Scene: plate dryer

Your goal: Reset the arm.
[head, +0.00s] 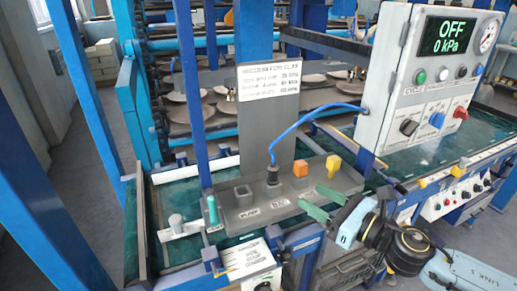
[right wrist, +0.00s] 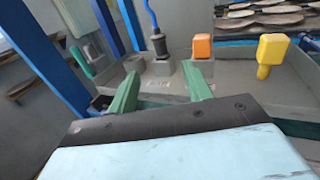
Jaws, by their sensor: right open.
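My right gripper (head: 311,195) is open, with its two green fingers apart at the front right of a grey tray-like panel (head: 240,216). In the right wrist view the same fingers (right wrist: 161,70) point toward the panel, with nothing between them. A black plug with a blue cable (head: 272,176), an orange block (head: 300,170) and a yellow handle (head: 333,165) stand on the panel beyond the fingers. They also show in the right wrist view, apart from the fingers. My left gripper is not in view.
A control box (head: 397,72) at the right shows "OFF 0 kPa" on its display. A teal handle (head: 212,211) stands at the panel's left. Blue posts (head: 195,100) rise near the panel. Racks with round plates (head: 205,113) are behind it.

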